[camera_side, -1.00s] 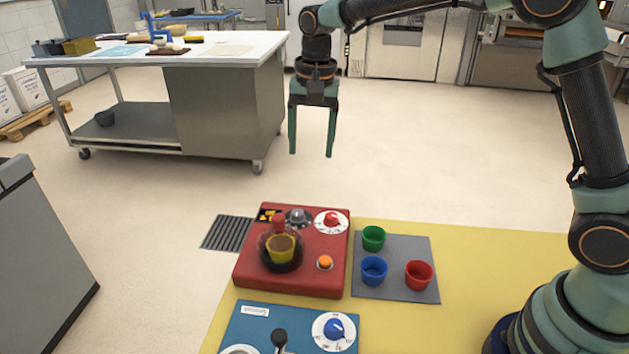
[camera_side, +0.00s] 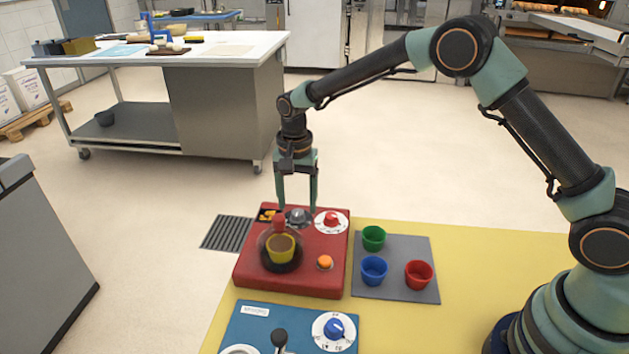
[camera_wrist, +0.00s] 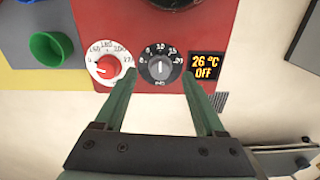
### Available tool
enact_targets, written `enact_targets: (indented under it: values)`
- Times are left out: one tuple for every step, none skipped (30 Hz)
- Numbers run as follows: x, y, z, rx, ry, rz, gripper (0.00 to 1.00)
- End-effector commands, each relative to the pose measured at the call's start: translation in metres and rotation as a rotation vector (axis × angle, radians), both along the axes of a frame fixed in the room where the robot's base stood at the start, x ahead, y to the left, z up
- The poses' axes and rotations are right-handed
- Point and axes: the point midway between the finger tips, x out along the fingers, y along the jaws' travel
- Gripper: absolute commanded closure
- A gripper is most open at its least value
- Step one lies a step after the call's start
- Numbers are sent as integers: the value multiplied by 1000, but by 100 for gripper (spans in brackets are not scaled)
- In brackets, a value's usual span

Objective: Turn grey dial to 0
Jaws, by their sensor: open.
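The grey dial (camera_side: 297,216) is at the back of the red panel (camera_side: 252,277), between a small display and the red dial. In the wrist view the grey dial (camera_wrist: 160,68) has a dark numbered ring, and its light pointer line stands upright. My gripper (camera_side: 297,208) is open, pointing down just above the grey dial. In the wrist view my gripper's fingers (camera_wrist: 160,88) stand either side of the dial, with clear space between them and it. No contact shows.
The red dial (camera_wrist: 107,67) on its white disc and the display (camera_wrist: 205,66) reading 26 °C Off flank the grey dial. Green, blue and red cups stand on a grey mat (camera_side: 412,293) to the right.

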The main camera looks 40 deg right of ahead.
Motion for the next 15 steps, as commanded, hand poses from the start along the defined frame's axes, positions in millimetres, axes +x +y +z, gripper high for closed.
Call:
enact_targets:
  values:
    - [0,0,-7,-1,2,0,28]
    - [0,0,-10,-1,2,0,28]
    - [0,0,-14,-1,2,0,28]
    - [0,0,-16,0,1,0,28]
    - [0,0,-18,-1,1,0,28]
    - [0,0,-20,0,0,0,28]
    - [0,0,-21,0,0,0,28]
    - [0,0,-21,0,0,0,28]
    - [0,0,-22,0,0,0,28]
    - [0,0,-22,0,0,0,28]
    - [0,0,-22,0,0,0,28]
    - [0,0,-22,0,0,0,28]
    - [0,0,-22,0,0,0,28]
    - [0,0,-22,0,0,0,28]
    - [0,0,-22,0,0,0,28]
